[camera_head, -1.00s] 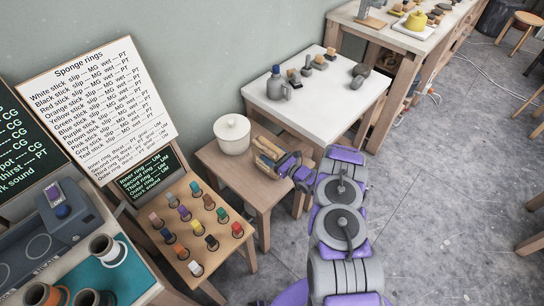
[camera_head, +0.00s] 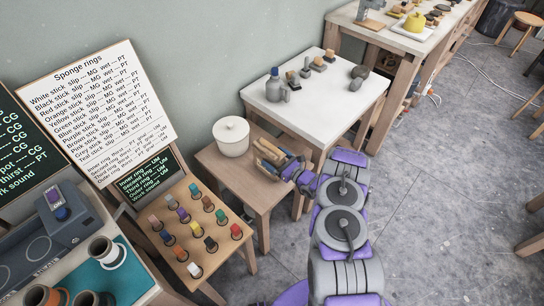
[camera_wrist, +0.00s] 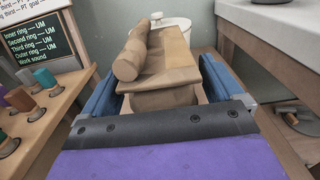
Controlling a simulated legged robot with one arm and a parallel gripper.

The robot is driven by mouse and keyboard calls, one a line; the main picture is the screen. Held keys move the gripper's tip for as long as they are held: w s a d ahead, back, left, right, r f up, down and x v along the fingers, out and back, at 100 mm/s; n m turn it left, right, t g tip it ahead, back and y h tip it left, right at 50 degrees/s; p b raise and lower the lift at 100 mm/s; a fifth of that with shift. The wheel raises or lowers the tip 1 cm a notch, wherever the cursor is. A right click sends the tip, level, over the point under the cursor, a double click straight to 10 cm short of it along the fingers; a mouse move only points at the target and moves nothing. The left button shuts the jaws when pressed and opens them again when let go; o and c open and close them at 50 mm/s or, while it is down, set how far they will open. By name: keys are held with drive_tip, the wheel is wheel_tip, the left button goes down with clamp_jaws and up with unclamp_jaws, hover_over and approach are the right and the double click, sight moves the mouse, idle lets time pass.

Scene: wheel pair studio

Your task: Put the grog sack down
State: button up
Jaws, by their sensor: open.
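The grog sack (camera_wrist: 165,62) is a tan paper bag with a rolled top. In the wrist view it is between the two blue fingers of my gripper (camera_wrist: 158,70), with a gap visible on the left side. My gripper is open around the sack. In the head view my gripper (camera_head: 270,157) is over the small wooden table (camera_head: 236,183), and the sack there is small and partly covered by the fingers. The sack appears upright on that table, but its base is hidden behind my gripper.
A white lidded pot (camera_head: 231,138) stands on the same table, just behind and left of the sack. A rack of coloured sticks (camera_head: 198,232) is at the left. A white-topped table (camera_head: 320,95) with a grey jug (camera_head: 276,88) is close on the right.

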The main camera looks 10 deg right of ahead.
drive_tip(key=p+v, duration=0.2)
drive_tip(key=v, duration=0.8)
drive_tip(key=a+r+n+g+y, duration=0.65)
drive_tip(key=a+r, duration=0.65)
drive_tip(key=r, duration=0.4)
drive_tip(key=s+a+r+n+g, duration=1.05)
drive_tip(key=s+r, duration=0.25)
drive_tip(key=r, duration=0.3)
drive_tip(key=s+d+r+n+g+h, duration=0.15)
drive_tip(key=s+n+h, duration=0.25)
drive_tip(key=s, duration=0.5)
drive_tip(key=s+r+n+g+h, duration=0.2)
drive_tip(key=s+r+n+h, duration=0.15)
drive_tip(key=s, duration=0.55)
drive_tip(key=s+d+r+n+t+h, duration=0.1)
drive_tip(key=s+d+n+t+h, duration=0.3)
drive_tip(key=s+d+h, duration=0.5)
drive_tip(key=s+d, duration=0.3)
drive_tip(key=d, duration=0.2)
drive_tip(key=shift+d+h, duration=0.3)
